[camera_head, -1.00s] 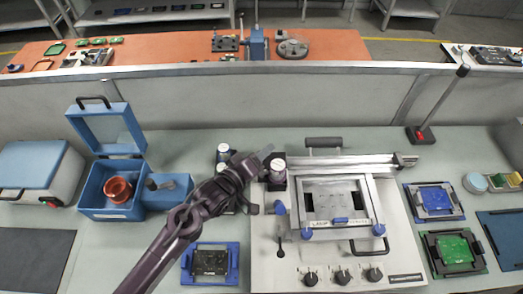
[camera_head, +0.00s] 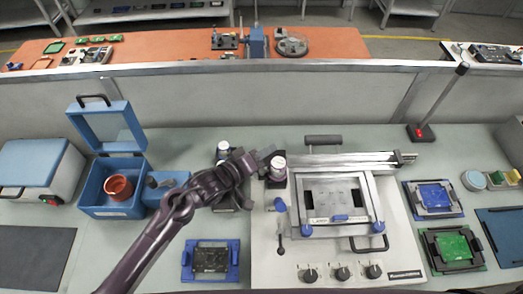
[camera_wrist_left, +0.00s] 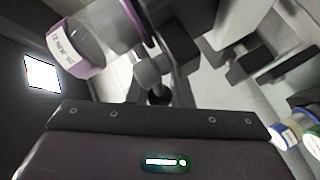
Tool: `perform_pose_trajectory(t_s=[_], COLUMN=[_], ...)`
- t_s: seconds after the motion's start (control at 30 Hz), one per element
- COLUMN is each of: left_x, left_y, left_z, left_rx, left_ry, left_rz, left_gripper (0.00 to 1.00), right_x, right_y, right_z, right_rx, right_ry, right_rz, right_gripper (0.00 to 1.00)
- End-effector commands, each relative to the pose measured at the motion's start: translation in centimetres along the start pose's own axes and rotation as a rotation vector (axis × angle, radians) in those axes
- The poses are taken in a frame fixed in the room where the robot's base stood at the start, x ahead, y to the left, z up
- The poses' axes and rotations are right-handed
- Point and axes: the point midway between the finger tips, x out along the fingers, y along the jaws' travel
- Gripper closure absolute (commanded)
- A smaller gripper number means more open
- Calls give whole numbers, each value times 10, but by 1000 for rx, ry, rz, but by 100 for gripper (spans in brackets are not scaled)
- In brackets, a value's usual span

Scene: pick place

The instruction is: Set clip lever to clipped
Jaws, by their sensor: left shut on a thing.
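My left gripper (camera_head: 267,158) reaches in over the left back corner of a pale fixture (camera_head: 262,265), beside a bottle (camera_head: 278,176) with a white label and purple band. The bottle also shows in the left wrist view (camera_wrist_left: 70,45). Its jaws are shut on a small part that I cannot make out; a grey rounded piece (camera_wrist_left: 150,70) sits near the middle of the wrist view. A lever with a blue top and black ball (camera_head: 281,237) stands at the fixture's left, apart from the gripper. I cannot tell whether it is the clip lever. My right gripper is not in view.
A metal frame (camera_head: 372,192) with blue knobs lies on the fixture, and knobs (camera_head: 342,273) line its front. More bottles (camera_head: 223,148) stand behind my left arm. A blue open box (camera_head: 100,205) is at left; circuit boards (camera_head: 435,198) lie at right.

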Motion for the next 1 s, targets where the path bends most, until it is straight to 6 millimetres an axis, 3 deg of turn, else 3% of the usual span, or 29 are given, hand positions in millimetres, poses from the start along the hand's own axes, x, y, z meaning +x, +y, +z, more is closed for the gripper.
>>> perform_pose_trajectory(t_s=[0.5,0.53,0.67,1.0], left_x=[3,3,3,0], left_y=[3,3,3,1], left_z=[3,3,3,4], left_rx=[22,22,22,22], left_ry=[-90,-90,-90,-89], left_rz=[55,55,55,54], left_gripper=[100,77,60,59], right_x=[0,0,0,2], right_y=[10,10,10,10], right_z=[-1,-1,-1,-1], right_rx=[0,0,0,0], right_ry=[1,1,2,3], right_rz=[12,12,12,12], right_gripper=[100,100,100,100])
